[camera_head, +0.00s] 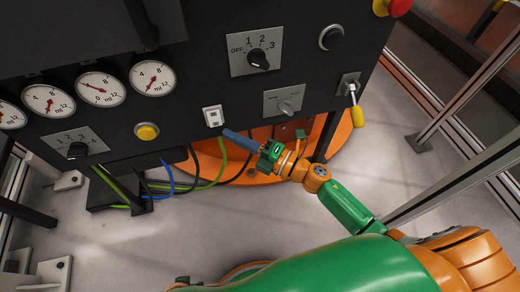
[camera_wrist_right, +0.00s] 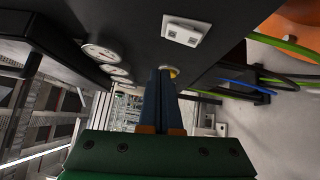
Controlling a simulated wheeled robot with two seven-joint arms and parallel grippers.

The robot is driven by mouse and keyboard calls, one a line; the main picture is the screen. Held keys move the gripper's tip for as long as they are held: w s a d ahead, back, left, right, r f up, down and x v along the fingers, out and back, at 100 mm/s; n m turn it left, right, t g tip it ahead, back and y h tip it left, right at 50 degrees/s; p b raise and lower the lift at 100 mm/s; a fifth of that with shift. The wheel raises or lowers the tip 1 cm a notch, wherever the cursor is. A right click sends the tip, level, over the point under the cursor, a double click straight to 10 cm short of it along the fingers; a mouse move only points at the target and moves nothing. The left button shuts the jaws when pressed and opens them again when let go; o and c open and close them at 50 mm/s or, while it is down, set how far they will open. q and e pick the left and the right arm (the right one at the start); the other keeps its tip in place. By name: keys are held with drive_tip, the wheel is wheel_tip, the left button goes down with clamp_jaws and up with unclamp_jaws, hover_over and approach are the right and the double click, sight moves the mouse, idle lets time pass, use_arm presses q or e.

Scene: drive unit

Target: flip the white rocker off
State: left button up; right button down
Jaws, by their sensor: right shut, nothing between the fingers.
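The white rocker (camera_head: 213,116) is a small white switch plate on the dark panel, right of the yellow button. It also shows in the right wrist view (camera_wrist_right: 185,31), up and right of the fingertips. My right gripper (camera_head: 228,133) is shut and empty, its blue fingers reaching in from the right. In the head view its tips sit just below and right of the rocker. In the wrist view the closed fingers (camera_wrist_right: 167,72) appear apart from the rocker. Which side of the rocker is pressed in is too small to tell. My left gripper is not in view.
The panel carries several gauges (camera_head: 100,89), a yellow button (camera_head: 147,131), a large dial (camera_head: 257,58), a grey knob (camera_head: 285,106), a yellow-handled lever (camera_head: 356,112) and a red button (camera_head: 399,6). Cables (camera_head: 170,178) hang below the panel. Open floor lies in front.

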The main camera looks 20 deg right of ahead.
drive_tip(key=v, duration=0.6)
drive_tip(key=shift+d+r+p, duration=0.3)
drive_tip(key=shift+d+r, duration=0.1)
drive_tip(key=shift+d, duration=0.15)
drive_tip(key=shift+s, duration=0.1)
